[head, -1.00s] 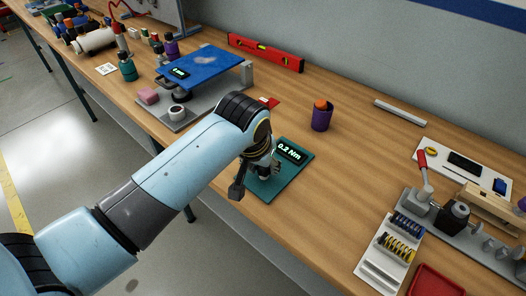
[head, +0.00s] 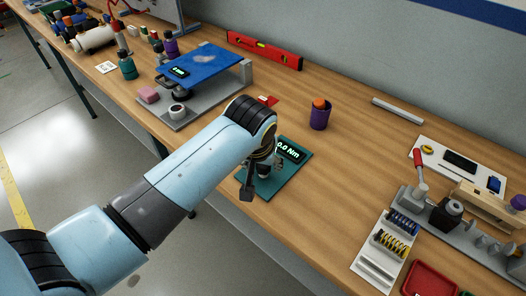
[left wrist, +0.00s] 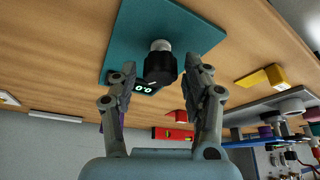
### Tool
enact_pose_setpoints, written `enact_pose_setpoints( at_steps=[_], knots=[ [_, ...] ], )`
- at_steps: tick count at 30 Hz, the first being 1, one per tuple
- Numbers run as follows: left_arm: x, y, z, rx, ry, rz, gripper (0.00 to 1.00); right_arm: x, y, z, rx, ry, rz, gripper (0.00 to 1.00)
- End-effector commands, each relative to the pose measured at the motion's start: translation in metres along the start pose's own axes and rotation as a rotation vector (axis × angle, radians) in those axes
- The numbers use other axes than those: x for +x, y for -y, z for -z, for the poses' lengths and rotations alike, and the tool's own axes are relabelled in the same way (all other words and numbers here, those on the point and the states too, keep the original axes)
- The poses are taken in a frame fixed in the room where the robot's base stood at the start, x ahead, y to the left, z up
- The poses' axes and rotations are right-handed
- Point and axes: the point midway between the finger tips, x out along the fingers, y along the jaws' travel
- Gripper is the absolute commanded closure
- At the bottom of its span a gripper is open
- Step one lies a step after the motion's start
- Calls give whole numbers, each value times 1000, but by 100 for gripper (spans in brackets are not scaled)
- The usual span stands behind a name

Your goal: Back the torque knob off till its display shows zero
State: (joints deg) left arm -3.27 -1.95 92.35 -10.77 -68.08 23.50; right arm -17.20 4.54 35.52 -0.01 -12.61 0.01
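The torque tester is a teal plate (head: 294,172) on the workbench, with a dark display (head: 289,149) that reads 0.0 Nm in green. Its black torque knob (left wrist: 160,66) stands on the plate and shows between my fingers in the left wrist view. My left gripper (head: 262,178) is over the plate with one finger on each side of the knob. In the left wrist view the fingers are open, with a visible gap on both sides of the knob. In the head view my wrist hides part of the knob. My right gripper is in neither view.
A purple cup (head: 319,116) with an orange item stands behind the plate. A blue-topped stand (head: 205,68) is to the left, and a red level (head: 264,50) lies at the back.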

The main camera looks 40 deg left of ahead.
Motion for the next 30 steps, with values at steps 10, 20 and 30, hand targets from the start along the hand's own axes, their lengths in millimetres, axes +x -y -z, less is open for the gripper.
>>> enact_pose_setpoints(
  at_steps=[10,20,30],
  knots=[
    [-2,0,-1,0,3,0,43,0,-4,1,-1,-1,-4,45],
    [-60,0,-1,-1,0,-2,43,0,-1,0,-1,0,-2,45],
    [-115,0,0,0,1,0,43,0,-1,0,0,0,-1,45]
  ],
)
